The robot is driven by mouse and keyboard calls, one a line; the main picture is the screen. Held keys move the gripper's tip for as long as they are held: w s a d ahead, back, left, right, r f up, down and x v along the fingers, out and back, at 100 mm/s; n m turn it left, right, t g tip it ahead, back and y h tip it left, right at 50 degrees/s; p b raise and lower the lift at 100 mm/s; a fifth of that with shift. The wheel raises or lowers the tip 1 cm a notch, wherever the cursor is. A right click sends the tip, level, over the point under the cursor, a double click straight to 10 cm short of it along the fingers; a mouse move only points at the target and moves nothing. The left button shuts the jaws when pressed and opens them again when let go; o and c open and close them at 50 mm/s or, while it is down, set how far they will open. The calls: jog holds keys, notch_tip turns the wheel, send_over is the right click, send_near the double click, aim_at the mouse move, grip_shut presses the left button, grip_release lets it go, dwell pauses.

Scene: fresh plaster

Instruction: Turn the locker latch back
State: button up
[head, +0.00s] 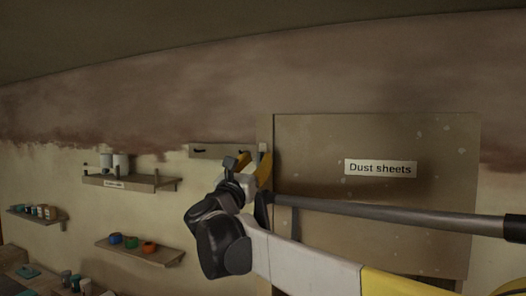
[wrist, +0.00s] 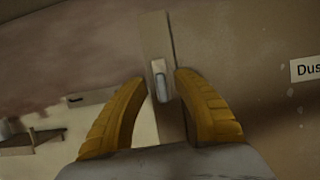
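The locker (head: 375,140) stands in the right half of the head view, its tan door labelled "Dust sheets" and apparently closed. In the wrist view the latch (wrist: 160,80) is a small pale grey handle on the plate at the locker's left edge, hanging roughly upright. My gripper (wrist: 158,82) is open, with one orange-yellow finger to each side of the latch in that view. Gaps show on both sides; I cannot tell how far the tips are from it.
A shelf with white containers (head: 121,163) and a lower shelf with coloured pots (head: 131,242) are on the wall to the left. A rail with hooks (head: 205,151) is just left of the locker. More pots stand at the lower left.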

jog(key=shift+x, duration=1.1)
jog(key=shift+s, duration=0.1)
grip_shut()
